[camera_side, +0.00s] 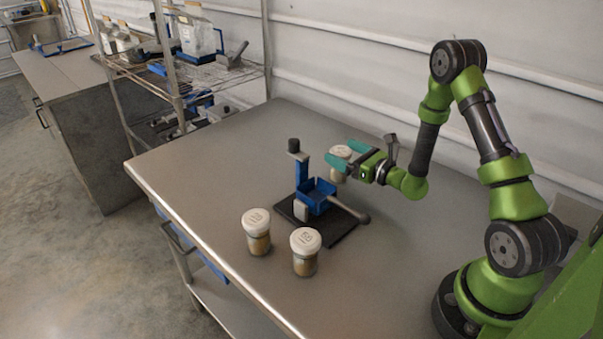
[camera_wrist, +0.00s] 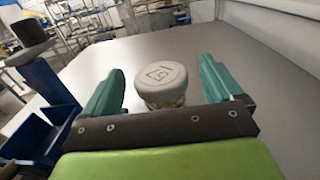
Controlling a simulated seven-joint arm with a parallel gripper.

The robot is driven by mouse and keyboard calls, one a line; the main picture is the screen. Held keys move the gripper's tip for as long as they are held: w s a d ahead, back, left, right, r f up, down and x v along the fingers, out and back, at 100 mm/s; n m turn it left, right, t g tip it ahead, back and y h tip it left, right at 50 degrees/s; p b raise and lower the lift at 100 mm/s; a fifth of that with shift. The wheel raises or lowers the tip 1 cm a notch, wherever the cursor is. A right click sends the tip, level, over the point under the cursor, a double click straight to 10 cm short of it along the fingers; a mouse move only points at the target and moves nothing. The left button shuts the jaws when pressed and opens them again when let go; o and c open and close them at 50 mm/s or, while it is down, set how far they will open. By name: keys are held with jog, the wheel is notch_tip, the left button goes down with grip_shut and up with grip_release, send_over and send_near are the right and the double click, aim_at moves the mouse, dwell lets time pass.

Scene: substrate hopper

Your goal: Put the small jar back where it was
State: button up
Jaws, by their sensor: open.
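A small jar with a white lid (camera_side: 340,153) stands on the table behind the blue hopper. In the wrist view its lid (camera_wrist: 161,80) carries a dark square-like mark. My gripper (camera_side: 344,152) is open, with one teal finger on each side of this jar; it also shows in the wrist view (camera_wrist: 160,85). I cannot tell whether a finger touches the jar. Two more white-lidded jars stand in front of the hopper, a left one (camera_side: 257,232) and a right one (camera_side: 305,252), both with brownish contents.
The blue hopper (camera_side: 316,194) with its upright post and grey lever (camera_side: 350,209) stands on a dark base plate (camera_side: 334,231), close to the gripper's left in the wrist view. A wire shelf (camera_side: 215,72) stands behind the table's left end. The table's left part is clear.

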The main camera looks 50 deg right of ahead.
aim_at(336, 148)
jog(key=w, duration=0.3)
jog(key=shift+w, duration=0.2)
jog(key=c, duration=1.5)
grip_shut()
jog(key=shift+r, duration=0.15)
